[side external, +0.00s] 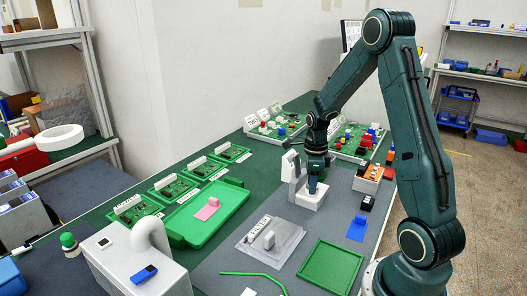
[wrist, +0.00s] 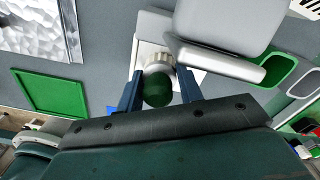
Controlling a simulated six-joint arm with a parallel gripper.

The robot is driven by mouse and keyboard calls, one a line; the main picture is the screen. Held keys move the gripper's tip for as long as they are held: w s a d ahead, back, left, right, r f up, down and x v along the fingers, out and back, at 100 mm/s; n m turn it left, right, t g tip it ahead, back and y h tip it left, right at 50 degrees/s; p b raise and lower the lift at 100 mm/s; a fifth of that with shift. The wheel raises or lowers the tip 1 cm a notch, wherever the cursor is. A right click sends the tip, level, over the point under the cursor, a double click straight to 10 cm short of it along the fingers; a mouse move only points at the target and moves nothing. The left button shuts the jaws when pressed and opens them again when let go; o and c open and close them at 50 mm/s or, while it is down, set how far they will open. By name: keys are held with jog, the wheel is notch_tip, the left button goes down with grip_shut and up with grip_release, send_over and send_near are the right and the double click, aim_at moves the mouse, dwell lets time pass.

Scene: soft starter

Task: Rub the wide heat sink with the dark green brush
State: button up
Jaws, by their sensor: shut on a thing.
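The dark green brush shows in the wrist view as a round dark green knob (wrist: 158,90) with a pale collar. My gripper (wrist: 159,94) is shut on it, one blue finger on each side. In the side view my gripper (side external: 313,187) points down, low over a white base (side external: 308,200), and hides most of the brush. I cannot tell whether the brush touches the base. A grey pad (side external: 288,243) with a finned pale piece lies nearer the camera, apart from my gripper; this looks like the wide heat sink's place, but its details are small.
An upright pale block (side external: 290,164) stands close beside my gripper. A small green tray (side external: 330,267) lies toward the front, and a large green tray (side external: 185,232) with a pink piece (side external: 207,209) lies left. A blue piece (side external: 357,229) lies on the grey mat.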

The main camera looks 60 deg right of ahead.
jog(key=d, duration=0.4)
jog(key=shift+d, duration=0.15)
notch_tip(320, 180, up, 8)
dwell(0.5)
jog(key=shift+w, duration=0.15)
dwell(0.4)
